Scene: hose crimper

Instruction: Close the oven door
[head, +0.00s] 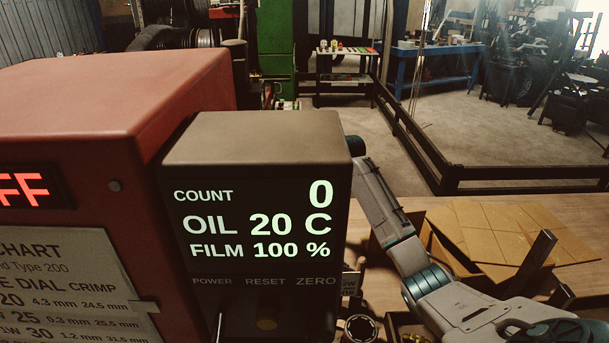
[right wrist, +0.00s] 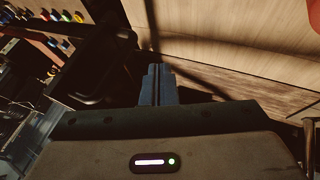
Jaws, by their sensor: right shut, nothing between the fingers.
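No oven or oven door shows in either view. The head view shows a red machine (head: 110,105) at the left with a brown control box (head: 260,140) on its right side. The box's screen reads COUNT 0, OIL 20 C and FILM 100 %. My right arm rises from the lower right in the head view, and its far end is hidden behind the box. In the right wrist view my right gripper (right wrist: 157,72) has its fingers together with nothing between them. My left gripper is not in view.
A wooden bench top (head: 450,215) lies at the right, with flat cardboard (head: 490,230) on it. A dark-railed floor area, a green machine (head: 277,45) and a blue workbench (head: 435,60) stand farther back. Coloured small items (right wrist: 55,15) show upper left in the right wrist view.

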